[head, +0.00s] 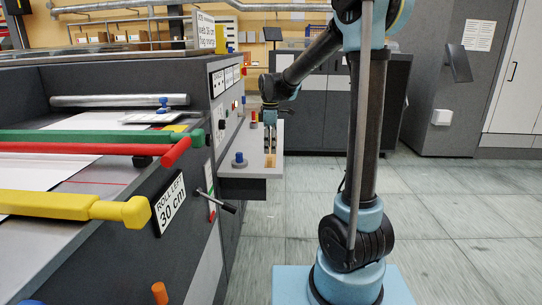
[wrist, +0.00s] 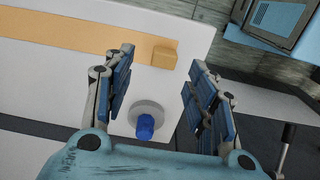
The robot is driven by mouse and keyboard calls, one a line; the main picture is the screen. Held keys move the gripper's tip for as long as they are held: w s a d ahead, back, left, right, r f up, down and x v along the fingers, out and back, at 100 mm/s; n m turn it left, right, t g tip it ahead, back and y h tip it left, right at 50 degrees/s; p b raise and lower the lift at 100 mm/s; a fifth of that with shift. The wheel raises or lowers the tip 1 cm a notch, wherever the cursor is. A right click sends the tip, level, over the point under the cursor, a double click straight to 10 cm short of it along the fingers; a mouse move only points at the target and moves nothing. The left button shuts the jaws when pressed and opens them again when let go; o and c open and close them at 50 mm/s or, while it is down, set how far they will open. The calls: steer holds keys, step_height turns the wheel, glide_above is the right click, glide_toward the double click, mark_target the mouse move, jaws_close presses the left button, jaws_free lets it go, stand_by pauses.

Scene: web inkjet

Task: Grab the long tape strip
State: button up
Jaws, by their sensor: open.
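A long tan tape strip (wrist: 75,36) lies flat on a white shelf in the wrist view, running in from the left edge. A small raised tan block (wrist: 165,54) sits at its right end. My gripper (wrist: 161,60) is open and empty, its blue-padded fingers spread to either side of the block, which shows between the fingertips. I cannot tell how high they are above the shelf. In the head view my gripper (head: 270,133) points down at the shelf, and a bit of tan (head: 270,160) shows below it.
A blue knob on a grey round base (wrist: 147,118) stands on the shelf (wrist: 200,22) close to my gripper. A black lever (head: 222,202) juts from the machine, below the shelf. Coloured bars, including a yellow one (head: 60,204), overhang its bed. The tiled floor at right is clear.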

mark_target(270, 159)
steer(key=shift+s+a+f, duration=0.1)
steer(key=shift+s+f, duration=0.05)
steer(key=shift+f, duration=1.55)
steer(key=shift+s+f, duration=0.1)
steer(key=shift+f, duration=1.55)
steer(key=shift+c, duration=0.3)
